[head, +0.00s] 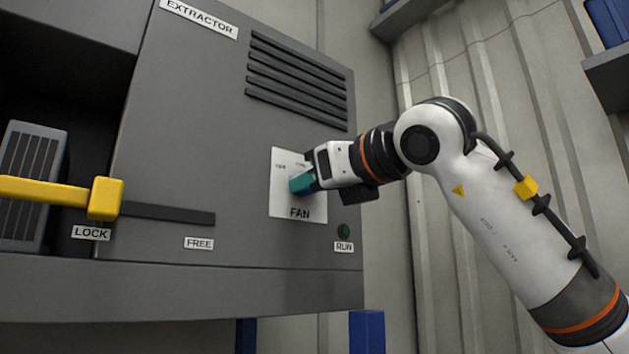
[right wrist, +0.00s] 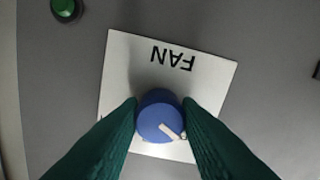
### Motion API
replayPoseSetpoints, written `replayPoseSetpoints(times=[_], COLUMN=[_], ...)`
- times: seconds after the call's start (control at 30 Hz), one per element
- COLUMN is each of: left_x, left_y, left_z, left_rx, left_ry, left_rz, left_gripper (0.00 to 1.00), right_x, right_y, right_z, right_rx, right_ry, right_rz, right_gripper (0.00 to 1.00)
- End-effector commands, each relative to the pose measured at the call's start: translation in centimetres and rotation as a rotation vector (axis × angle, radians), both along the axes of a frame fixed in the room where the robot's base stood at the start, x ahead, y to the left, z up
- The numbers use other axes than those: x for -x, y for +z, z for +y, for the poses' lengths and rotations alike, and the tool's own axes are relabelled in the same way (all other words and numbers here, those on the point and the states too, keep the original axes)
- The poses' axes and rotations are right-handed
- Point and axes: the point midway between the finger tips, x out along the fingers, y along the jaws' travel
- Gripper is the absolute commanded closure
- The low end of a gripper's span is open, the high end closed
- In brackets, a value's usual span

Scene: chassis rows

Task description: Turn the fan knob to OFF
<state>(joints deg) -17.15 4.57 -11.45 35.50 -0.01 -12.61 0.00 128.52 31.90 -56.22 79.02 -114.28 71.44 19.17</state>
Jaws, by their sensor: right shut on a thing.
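The fan knob (right wrist: 160,116) is round and blue with a pale pointer line. It sits on a white plate (right wrist: 122,62) marked FAN, which also shows in the head view (head: 311,211) on the grey extractor front. In the right wrist view, which is upside down, the pointer is aimed toward the lower right. My right gripper (head: 301,184) is shut on the knob, with one green finger on each side of it. In the head view the fingers hide the knob, and the small plate labels are partly covered or too small to read. My left gripper is out of view.
The extractor panel (head: 190,130) has vent slots (head: 295,80) above the plate. A green RUN button (head: 343,231) is at lower right of the plate. A yellow lever (head: 105,198) stands at the LOCK label (head: 90,233), left of the FREE label (head: 199,243).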

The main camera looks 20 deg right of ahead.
Motion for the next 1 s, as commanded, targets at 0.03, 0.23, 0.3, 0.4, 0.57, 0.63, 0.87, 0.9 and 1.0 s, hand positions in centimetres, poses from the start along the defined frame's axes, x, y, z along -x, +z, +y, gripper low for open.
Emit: replayPoseSetpoints(times=[0.03, 0.23, 0.3, 0.4, 0.57, 0.63, 0.87, 0.9, 1.0], left_x=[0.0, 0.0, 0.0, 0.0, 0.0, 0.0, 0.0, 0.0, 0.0], left_y=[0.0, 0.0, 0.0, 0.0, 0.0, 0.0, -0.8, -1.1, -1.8], left_z=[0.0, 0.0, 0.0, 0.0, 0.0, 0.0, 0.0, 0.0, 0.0], left_rx=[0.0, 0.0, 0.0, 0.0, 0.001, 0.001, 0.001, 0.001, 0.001], left_ry=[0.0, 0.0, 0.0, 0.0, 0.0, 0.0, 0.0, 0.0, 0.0], left_rz=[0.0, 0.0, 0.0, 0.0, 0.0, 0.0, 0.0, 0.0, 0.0], left_gripper=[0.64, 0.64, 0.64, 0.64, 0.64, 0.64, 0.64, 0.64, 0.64], right_x=[0.0, 0.0, 0.0, 0.0, 0.0, 0.0, 1.5, 2.2, 4.3], right_y=[0.0, 0.0, 0.0, 0.0, 0.0, 0.0, -0.1, -0.2, -0.2], right_z=[0.0, 0.0, 0.0, 0.0, 0.0, 0.0, -0.6, -0.8, -1.6], right_rx=[0.003, 0.003, 0.003, 0.001, 0.001, 0.001, 0.0, -0.001, -0.001], right_ry=[0.0, -0.001, -0.001, -0.001, -0.001, -0.001, -0.002, -0.001, -0.001], right_rz=[-0.001, -0.001, -0.001, -0.002, -0.001, -0.001, -0.004, -0.004, -0.005], right_gripper=[0.93, 0.93, 0.65, 0.49, 0.48, 0.48, 0.48, 0.48, 0.48])
